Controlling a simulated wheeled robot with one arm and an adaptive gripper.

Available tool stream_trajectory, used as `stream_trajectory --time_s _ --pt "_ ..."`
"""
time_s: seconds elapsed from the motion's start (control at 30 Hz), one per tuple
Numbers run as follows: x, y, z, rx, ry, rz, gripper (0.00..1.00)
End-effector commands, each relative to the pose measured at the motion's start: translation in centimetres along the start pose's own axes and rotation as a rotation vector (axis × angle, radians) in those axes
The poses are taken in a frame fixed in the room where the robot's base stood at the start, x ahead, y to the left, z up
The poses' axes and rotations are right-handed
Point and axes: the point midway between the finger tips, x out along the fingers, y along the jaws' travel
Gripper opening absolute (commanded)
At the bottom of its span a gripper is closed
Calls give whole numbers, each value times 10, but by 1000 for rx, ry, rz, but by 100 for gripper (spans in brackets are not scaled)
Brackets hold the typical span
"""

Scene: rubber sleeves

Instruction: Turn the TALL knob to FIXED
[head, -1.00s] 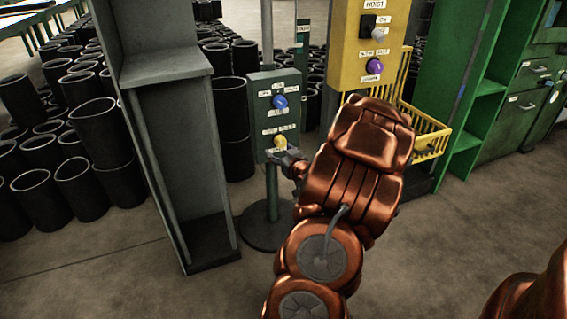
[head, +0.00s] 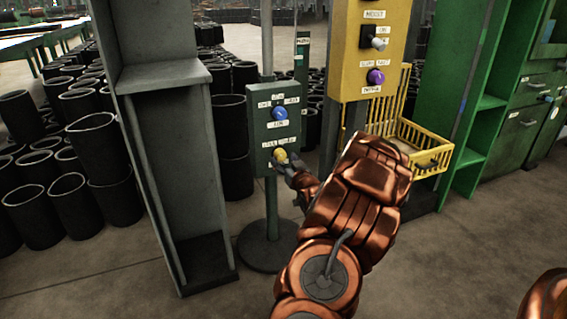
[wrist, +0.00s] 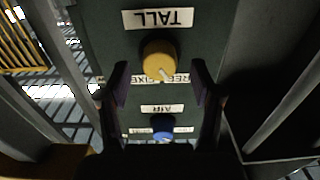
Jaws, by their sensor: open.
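A yellow knob (head: 280,156) sits low on the dark green panel (head: 261,138) on a post. The wrist view shows this yellow knob (wrist: 159,60) close up and upside down, with the TALL label (wrist: 158,18) above it in the picture. The knob has a pale pointer mark at its lower right there. A label strip (wrist: 160,79) below it, partly covered, seems to carry the word FIXED; its other wording is hard to read. My gripper (wrist: 160,86) is open and empty, its fingers apart to the left and right, just below the knob in the picture. Contact cannot be told.
A blue knob (head: 280,113), labelled AIR in the wrist view, sits on the same panel. A yellow box (head: 368,50) with a purple knob (head: 376,77) and a yellow basket (head: 425,147) stand right. A grey column (head: 160,120) stands left, beside black sleeves (head: 100,145).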

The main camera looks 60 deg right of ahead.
Motion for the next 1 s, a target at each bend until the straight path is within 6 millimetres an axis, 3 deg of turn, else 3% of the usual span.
stream_trajectory --time_s 0.2,0.5,1.0 --pt "12 0 0 -1 1 1 65" --pt "13 1 -1 0 0 2 65" --pt "13 1 0 0 0 2 14"
